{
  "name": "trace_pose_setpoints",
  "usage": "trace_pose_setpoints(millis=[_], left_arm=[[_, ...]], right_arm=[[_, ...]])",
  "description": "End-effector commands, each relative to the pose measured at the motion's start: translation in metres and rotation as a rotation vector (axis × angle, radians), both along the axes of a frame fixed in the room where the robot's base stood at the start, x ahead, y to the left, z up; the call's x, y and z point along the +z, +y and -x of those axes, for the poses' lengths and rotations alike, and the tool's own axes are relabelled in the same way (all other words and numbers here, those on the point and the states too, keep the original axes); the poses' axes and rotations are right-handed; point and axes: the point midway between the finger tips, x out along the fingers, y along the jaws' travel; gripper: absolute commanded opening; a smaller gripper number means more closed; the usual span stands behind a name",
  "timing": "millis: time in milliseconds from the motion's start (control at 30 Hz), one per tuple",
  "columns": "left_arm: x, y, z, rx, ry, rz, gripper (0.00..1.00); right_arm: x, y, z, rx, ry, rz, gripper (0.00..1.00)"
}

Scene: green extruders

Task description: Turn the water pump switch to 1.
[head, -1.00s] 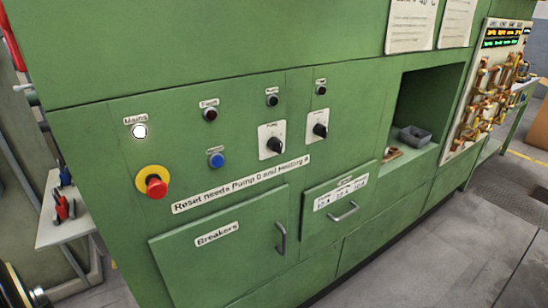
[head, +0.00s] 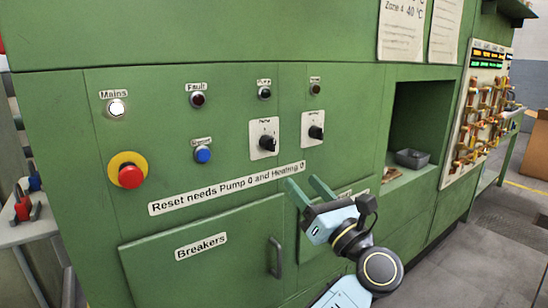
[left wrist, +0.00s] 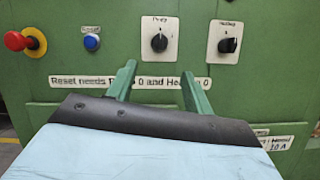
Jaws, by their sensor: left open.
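The pump switch (head: 267,142) is a black rotary knob on a white plate on the green panel. It also shows in the left wrist view (left wrist: 159,43), at top centre; I cannot read its setting for certain. A similar heating switch (head: 316,132) sits to its right, and shows in the left wrist view (left wrist: 228,44). My left gripper (head: 304,183) is open and empty, below and in front of the two switches, apart from the panel. In the left wrist view its fingers (left wrist: 158,70) point at the panel just under the pump switch. My right gripper is out of view.
A red emergency button (head: 130,176) and a blue reset button (head: 203,154) lie left of the switches. The Breakers door (head: 200,270) with its handle (head: 275,256) is below. An open recess (head: 420,120) is at the right. The lit Mains lamp (head: 116,108) is upper left.

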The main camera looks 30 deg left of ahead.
Motion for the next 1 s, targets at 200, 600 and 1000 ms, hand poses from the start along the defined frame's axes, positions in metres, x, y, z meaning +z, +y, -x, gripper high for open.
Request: trace_pose_setpoints(millis=[200, 600, 1000], left_arm=[[0.016, 0.034, -0.015, 0.006, 0.001, -0.008, 0.51], [0.043, 0.096, -0.043, 0.004, 0.005, -0.009, 0.51], [0.047, 0.107, -0.048, 0.003, 0.007, -0.007, 0.51]], right_arm=[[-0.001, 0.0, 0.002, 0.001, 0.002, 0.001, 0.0], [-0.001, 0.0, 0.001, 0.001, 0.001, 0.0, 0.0], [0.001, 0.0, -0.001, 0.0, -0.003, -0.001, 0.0]])
